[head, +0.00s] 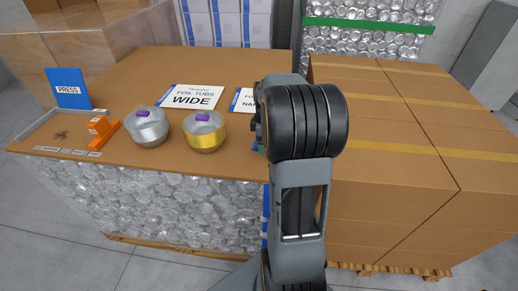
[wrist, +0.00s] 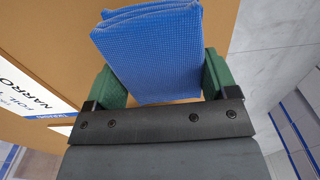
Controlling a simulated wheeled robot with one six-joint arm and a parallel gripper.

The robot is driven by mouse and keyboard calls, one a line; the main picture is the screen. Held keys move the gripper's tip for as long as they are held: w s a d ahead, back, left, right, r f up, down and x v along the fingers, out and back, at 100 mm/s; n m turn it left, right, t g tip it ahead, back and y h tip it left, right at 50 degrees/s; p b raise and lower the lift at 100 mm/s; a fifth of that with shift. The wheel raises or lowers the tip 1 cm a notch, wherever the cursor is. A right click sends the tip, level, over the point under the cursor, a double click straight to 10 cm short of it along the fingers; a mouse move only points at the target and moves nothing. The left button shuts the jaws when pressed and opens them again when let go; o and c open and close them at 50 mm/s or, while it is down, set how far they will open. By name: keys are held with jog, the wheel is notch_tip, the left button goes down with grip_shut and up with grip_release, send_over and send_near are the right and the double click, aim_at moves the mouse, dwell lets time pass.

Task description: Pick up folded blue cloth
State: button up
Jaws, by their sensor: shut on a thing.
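The folded blue cloth (wrist: 152,55) shows large in the wrist view, with its layered folds at the upper edge. My gripper (wrist: 160,75) has its green fingers on either side of the cloth, shut on it. Brown tabletop lies behind the cloth; I cannot tell whether the cloth still touches it. In the head view my arm hides the cloth and most of the gripper at the table's right end.
On the brown table (head: 215,70) are a silver tub (head: 147,127), a gold-banded tub (head: 204,134), an orange block (head: 101,130), a blue PRESS sign (head: 68,88) and a WIDE sign (head: 191,97). Stacked cartons (head: 410,125) stand close on the right.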

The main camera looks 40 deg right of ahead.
jog(key=s+d+r, duration=0.2)
jog(key=s+r, duration=0.1)
jog(key=shift+r+b, duration=0.25)
jog(key=shift+b, duration=0.1)
jog(key=s+d+r+b, duration=0.1)
jog(key=s+d+r, duration=0.2)
jog(key=s, duration=0.3)
jog(key=shift+s+d+r, duration=0.3)
jog(key=shift+s+d, duration=0.1)
jog(key=shift+d, duration=0.25)
